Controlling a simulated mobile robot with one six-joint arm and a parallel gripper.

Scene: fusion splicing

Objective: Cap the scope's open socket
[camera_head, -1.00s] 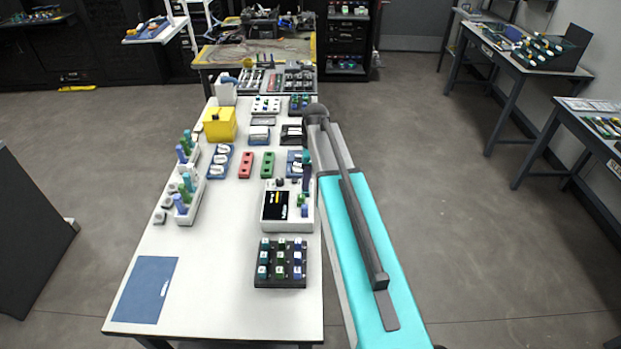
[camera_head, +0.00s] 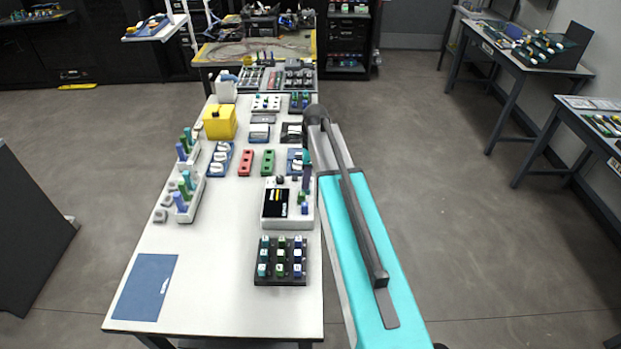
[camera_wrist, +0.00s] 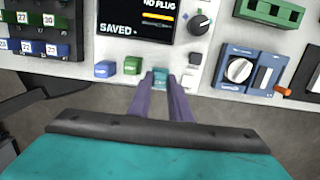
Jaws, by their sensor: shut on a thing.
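The scope (camera_head: 298,222) is a white box with a black screen, on the right side of the table. In the wrist view, the scope's screen (camera_wrist: 146,18) reads "NO PLUG" and "SAVED", with a dark knob (camera_wrist: 200,24) beside it. A blue cap (camera_wrist: 105,69) and a green cap (camera_wrist: 132,65) stand in a row along its edge. My gripper (camera_wrist: 161,85), with purple fingers, is shut on a teal cap (camera_wrist: 160,76), in line with that row. The fingers hide the cap's underside, so I cannot tell whether it is seated or held above the surface.
A black rack of numbered caps (camera_head: 281,281) stands in front of the scope. A blue device with a white dial (camera_wrist: 239,71) and an orange lever lies right of my gripper in the wrist view. A blue mat (camera_head: 145,287) lies front left; the table's front middle is clear.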

